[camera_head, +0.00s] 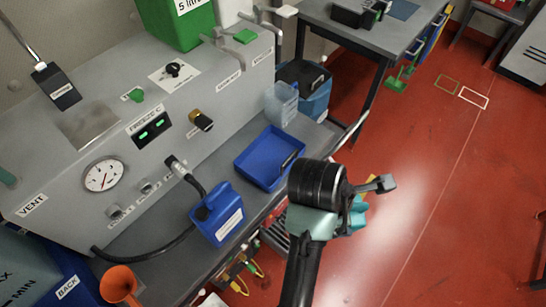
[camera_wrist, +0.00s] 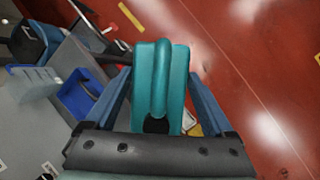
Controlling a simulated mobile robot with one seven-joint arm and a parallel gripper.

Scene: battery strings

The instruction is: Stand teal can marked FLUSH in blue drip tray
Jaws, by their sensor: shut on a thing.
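The teal can (camera_wrist: 162,80) fills the middle of the wrist view, with a ridge like a handle along it and a dark round spot low down. My gripper (camera_wrist: 160,92) is shut on it, one finger on each side. In the head view the teal can (camera_head: 357,213) shows only in part behind my wrist, out over the red floor. No FLUSH marking is readable. The blue drip tray (camera_head: 246,177) sits on the grey bench ledge, left of my gripper and apart from it. It also shows in the wrist view (camera_wrist: 72,99), at left. A thin dark object lies in the tray.
A blue jug (camera_head: 217,214) with a white label stands on the ledge in front of the tray. A clear bluish container (camera_head: 281,103) stands behind the tray. The grey panel (camera_head: 103,176) with gauge and knobs rises at left. An orange funnel (camera_head: 119,284) is at lower left.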

